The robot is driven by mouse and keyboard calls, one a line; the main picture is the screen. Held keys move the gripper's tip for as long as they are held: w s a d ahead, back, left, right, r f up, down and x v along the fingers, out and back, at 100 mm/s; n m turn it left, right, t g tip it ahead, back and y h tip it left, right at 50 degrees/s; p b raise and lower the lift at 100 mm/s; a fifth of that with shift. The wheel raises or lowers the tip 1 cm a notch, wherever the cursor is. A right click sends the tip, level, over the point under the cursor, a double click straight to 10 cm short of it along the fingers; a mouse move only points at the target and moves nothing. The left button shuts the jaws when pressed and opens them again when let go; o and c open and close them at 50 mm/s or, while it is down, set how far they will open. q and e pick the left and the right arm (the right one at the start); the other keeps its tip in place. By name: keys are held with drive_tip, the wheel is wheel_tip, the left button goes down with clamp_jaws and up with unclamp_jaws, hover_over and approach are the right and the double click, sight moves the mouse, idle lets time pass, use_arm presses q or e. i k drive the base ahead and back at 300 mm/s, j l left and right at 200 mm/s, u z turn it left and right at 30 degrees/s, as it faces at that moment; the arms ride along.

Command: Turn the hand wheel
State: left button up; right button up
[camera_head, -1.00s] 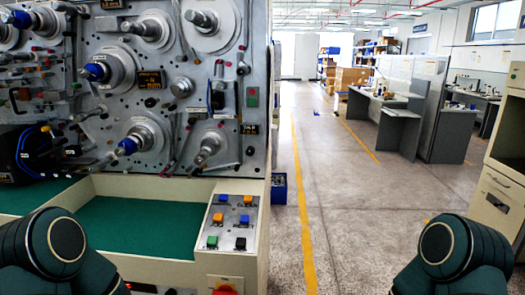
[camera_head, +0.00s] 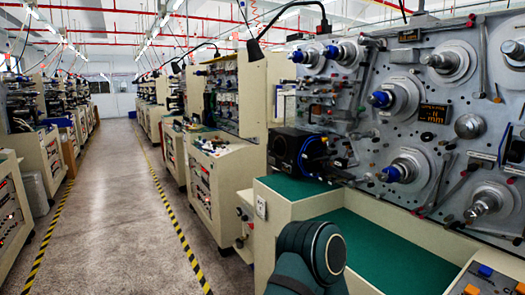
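The winding machine's grey panel (camera_head: 350,95) stands at the right, with several spindles on round metal hubs. Some have blue tips, such as the lower spindle (camera_head: 397,171) and the one above it (camera_head: 386,98). A black unit (camera_head: 297,150) with a blue ring-like part (camera_head: 314,155) sits at the panel's lower left, above the green work surface (camera_head: 385,245). I cannot tell for certain which part is the hand wheel. A dark green joint of my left arm shows at the bottom, in front of the machine. Neither gripper is in view.
A button box (camera_head: 487,283) with coloured buttons is at the bottom right corner. The machine's cream front wall (camera_head: 290,207) borders the work surface. More machines (camera_head: 215,170) line an aisle (camera_head: 125,200) at the left, clear between yellow-black floor stripes.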

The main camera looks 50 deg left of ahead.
sight(278, 147)
drive_tip(key=u, duration=1.55)
drive_tip(key=z, duration=0.55)
drive_tip(key=i+j+z, duration=0.15)
drive_tip(key=j+z, duration=0.15)
drive_tip(key=z, duration=0.2)
drive_tip(key=j+z, duration=0.35)
drive_tip(key=z, duration=0.15)
drive_tip(key=j+z, duration=0.45)
drive_tip(key=j, duration=0.5)
drive_tip(key=j+z, duration=0.1)
drive_tip(key=j, duration=0.4)
drive_tip(key=k+j, duration=0.1)
drive_tip(key=j, duration=0.35)
drive_tip(key=k+j+z, duration=0.15)
drive_tip(key=j, duration=0.8)
drive_tip(key=z, duration=0.05)
